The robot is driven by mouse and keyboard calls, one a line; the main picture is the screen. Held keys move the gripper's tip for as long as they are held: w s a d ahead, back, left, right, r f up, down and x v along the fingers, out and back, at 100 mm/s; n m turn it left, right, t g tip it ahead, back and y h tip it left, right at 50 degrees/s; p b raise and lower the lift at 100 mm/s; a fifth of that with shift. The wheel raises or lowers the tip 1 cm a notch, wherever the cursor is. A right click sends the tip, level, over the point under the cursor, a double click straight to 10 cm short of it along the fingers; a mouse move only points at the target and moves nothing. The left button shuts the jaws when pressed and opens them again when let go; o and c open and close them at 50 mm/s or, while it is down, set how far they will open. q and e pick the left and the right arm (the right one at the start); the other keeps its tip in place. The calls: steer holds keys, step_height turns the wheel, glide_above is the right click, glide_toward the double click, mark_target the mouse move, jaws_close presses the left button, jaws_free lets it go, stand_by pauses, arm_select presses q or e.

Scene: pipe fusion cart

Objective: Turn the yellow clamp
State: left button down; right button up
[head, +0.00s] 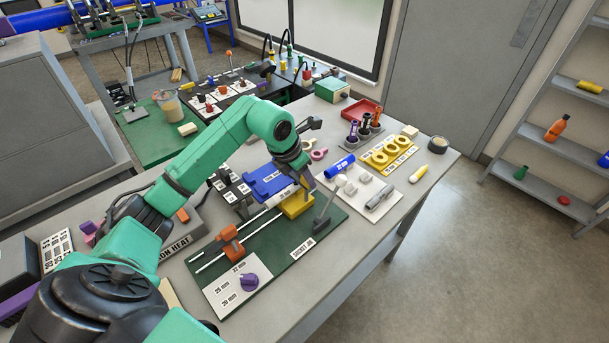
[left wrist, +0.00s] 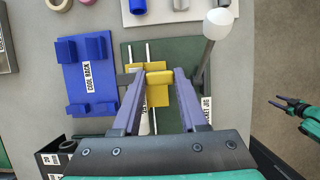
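The yellow clamp (head: 296,204) stands on the green socket jig board (head: 268,262), at the far end of its two rails. My left gripper (head: 304,170) is over it, pointing down. In the left wrist view the clamp's yellow top piece (left wrist: 159,76) lies between the tips of my left gripper (left wrist: 160,77), one finger on each side. I cannot tell whether both fingers press on it. A white pipe shows partly beside the clamp and is partly hidden. My right gripper (left wrist: 287,104) is far off to the right in the left wrist view, fingers apart and empty.
A blue cool rack (head: 268,181) stands close left of the clamp. A white-tipped lever (head: 326,202) rises close to its right. An orange block (head: 231,243) sits on the rails. A white mat (head: 399,184) with several parts lies to the right.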

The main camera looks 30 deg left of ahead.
stand_by(0.3)
arm_select(q)
steer(key=shift+w+a+m+h+b, duration=0.15)
steer(key=shift+m+h+b, duration=0.15)
steer(key=shift+m+b, duration=0.75)
steer(key=shift+m+g+h+b, duration=0.3)
steer(key=shift+m, duration=0.65)
steer(key=m, duration=0.2)
steer(key=shift+r+m+g+h+b, duration=0.1)
steer(key=shift+m+g+h+b, duration=0.3)
steer(key=m+g, duration=0.1)
steer(key=m, duration=0.1)
steer(key=m+g+h, duration=0.1)
steer(key=m, duration=0.2)
steer(key=shift+w+r, duration=0.1)
steer(key=shift+w, duration=0.1)
steer(key=m+g, duration=0.1)
steer(key=m, duration=0.2)
steer(key=m+g, duration=0.1)
steer(key=m, duration=0.2)
steer(key=shift+w+b, duration=0.1)
steer(key=shift+b, duration=0.25)
steer(key=shift+c, duration=2.2)
jaws_free()
